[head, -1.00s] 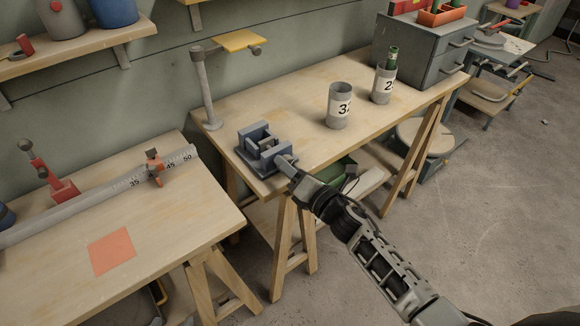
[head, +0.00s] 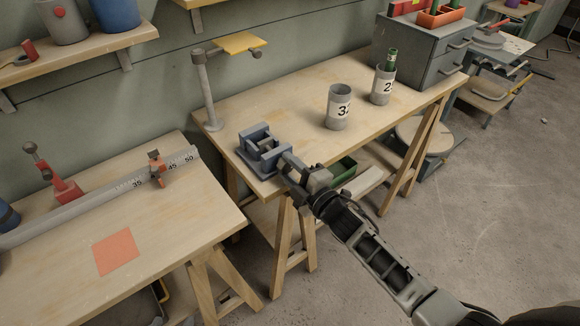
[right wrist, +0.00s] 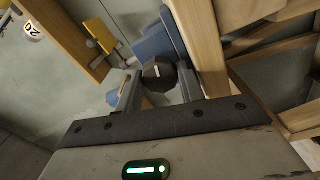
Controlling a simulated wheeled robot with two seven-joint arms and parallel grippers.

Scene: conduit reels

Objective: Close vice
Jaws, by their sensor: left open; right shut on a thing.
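The blue-grey vice (head: 262,158) sits at the front left corner of the right-hand workbench, with a gap visible between its jaws. My right gripper (head: 288,164) reaches its front side from the lower right. In the right wrist view, my right gripper (right wrist: 158,86) is shut on a dark faceted knob (right wrist: 158,73), with a finger on either side. Blue parts of the vice (right wrist: 154,43) show just beyond the knob. In the head view the knob is hidden by the gripper. My left gripper is not in view.
Two grey cups, one marked 3 (head: 338,106) and one marked 2 (head: 382,86), stand on the workbench (head: 290,100). A post with a yellow plate (head: 239,42) rises behind the vice. The left table holds a measuring rail (head: 110,196) and an orange square (head: 115,252).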

